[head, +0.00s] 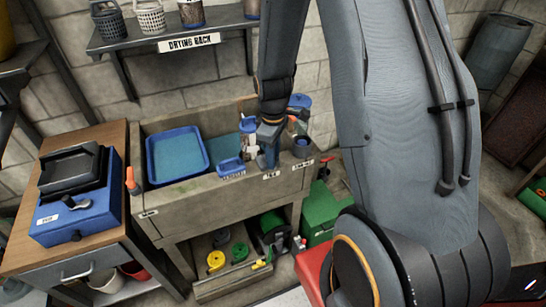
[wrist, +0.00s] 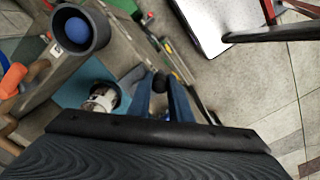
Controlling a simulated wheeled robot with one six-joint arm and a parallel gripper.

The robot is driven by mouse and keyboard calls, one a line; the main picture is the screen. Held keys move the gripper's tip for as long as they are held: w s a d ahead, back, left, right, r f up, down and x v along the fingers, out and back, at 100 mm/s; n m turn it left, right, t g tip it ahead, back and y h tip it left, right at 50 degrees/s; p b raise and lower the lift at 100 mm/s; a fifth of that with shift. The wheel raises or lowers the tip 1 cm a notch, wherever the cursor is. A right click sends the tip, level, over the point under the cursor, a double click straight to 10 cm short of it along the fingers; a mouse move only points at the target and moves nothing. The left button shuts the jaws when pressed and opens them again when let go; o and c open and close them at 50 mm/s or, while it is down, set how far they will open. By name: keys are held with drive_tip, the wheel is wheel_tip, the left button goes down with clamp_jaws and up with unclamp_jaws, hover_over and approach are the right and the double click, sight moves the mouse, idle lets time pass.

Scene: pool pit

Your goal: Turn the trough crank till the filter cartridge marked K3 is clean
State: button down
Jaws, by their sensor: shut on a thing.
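The stone trough (head: 215,200) stands against the wall, with teal water in it. My gripper (head: 268,158) points down at its front rim, right of the middle. In the wrist view my gripper (wrist: 164,92) is shut, with a dark round knob (wrist: 161,83) at its fingertips. The knob seems to be the trough crank's grip; the rest of the crank is hidden. A pale cartridge with a dark band (wrist: 102,97) stands in the water beside my fingers. It also shows in the head view (head: 249,137), partly behind my gripper. I cannot read its mark or tell how clean it is.
A blue tray (head: 178,155) and a small blue box (head: 231,168) sit at the trough. A grey cup with a blue ball (wrist: 80,30) and orange-handled tools (wrist: 12,80) are near its right end. Above is the drying rack shelf (head: 185,37); left, a wooden bench (head: 105,135).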

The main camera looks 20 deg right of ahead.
drive_tip(key=c, duration=1.6)
unclamp_jaws()
drive_tip(key=shift+r, duration=0.1)
drive_tip(key=shift+r+b, duration=0.9)
drive_tip(key=shift+r, duration=2.9)
